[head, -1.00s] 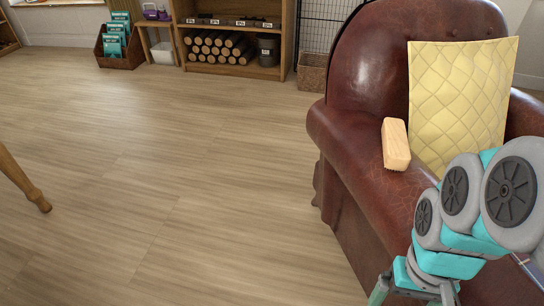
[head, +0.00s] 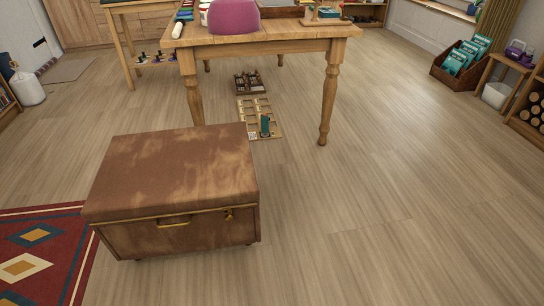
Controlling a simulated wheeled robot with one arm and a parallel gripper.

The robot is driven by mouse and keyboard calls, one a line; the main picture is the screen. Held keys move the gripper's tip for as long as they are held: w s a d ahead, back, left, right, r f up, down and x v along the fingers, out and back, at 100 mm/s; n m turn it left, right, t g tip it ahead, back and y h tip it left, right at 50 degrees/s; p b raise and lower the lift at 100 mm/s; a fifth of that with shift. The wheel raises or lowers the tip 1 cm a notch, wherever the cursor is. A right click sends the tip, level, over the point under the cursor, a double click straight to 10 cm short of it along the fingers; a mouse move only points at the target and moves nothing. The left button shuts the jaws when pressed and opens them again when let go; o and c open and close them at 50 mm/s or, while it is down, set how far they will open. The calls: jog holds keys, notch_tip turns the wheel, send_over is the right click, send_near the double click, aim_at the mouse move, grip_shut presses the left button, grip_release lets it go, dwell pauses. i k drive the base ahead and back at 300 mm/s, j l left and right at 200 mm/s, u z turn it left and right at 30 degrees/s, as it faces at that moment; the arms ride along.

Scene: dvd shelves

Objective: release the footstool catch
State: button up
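A brown, worn footstool (head: 173,172) stands on the wooden floor in the left half of the head view, with its lid down. Its front face shows a brass bar handle (head: 174,222) in the middle. A small brass catch (head: 229,214) sits to the right of the handle, just under the lid edge. The catch is too small to tell its exact position. My gripper is not in view.
A red patterned rug (head: 38,262) lies left of the footstool. A wooden table (head: 262,46) stands behind it, with wooden trays (head: 259,118) on the floor below. The floor to the right is clear. A crate of teal packets (head: 461,64) stands far right.

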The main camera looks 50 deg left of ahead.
aim_at(230, 216)
jog(key=u, duration=2.3)
jog(key=i+l+z, duration=0.1)
jog(key=i+z, duration=0.4)
jog(key=z, duration=0.25)
